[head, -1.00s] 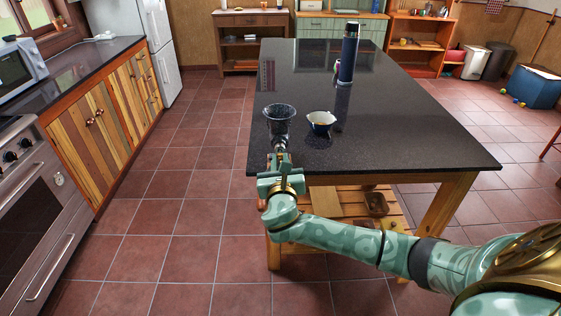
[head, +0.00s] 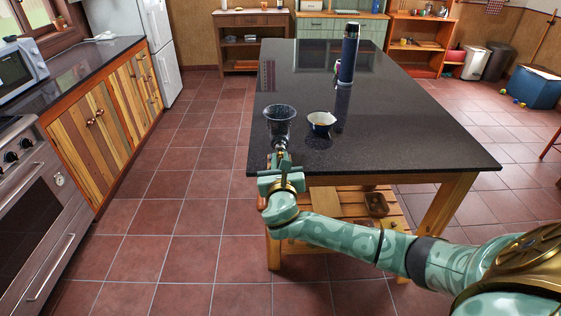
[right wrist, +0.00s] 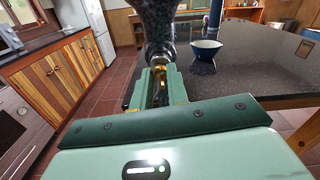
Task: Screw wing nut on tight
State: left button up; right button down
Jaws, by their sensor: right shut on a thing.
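A dark speckled thing with a funnel-shaped top (head: 279,115), which looks like a grinder, stands at the near left corner of the black table. My right gripper (head: 281,160) is at its lower front, just off the table edge. In the right wrist view the dark body (right wrist: 158,20) rises right beyond my fingers (right wrist: 160,88), with a shiny metal part where they meet it. The fingers are shut on the wing nut, which they mostly hide. My left gripper is not in view.
A small blue-and-white bowl (head: 321,121) stands to the right on the black table (head: 400,120). A tall dark bottle (head: 348,55) stands farther back. A wooden shelf (head: 340,203) lies under the table. The tiled floor to the left is clear.

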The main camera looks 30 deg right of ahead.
jog(key=shift+p, duration=0.35)
jog(key=shift+w+d, duration=0.15)
jog(key=shift+w, duration=0.15)
dwell(0.6)
jog(key=shift+p, duration=0.35)
dwell(0.3)
jog(key=shift+w+d, duration=0.1)
jog(key=shift+w, duration=0.05)
dwell(0.4)
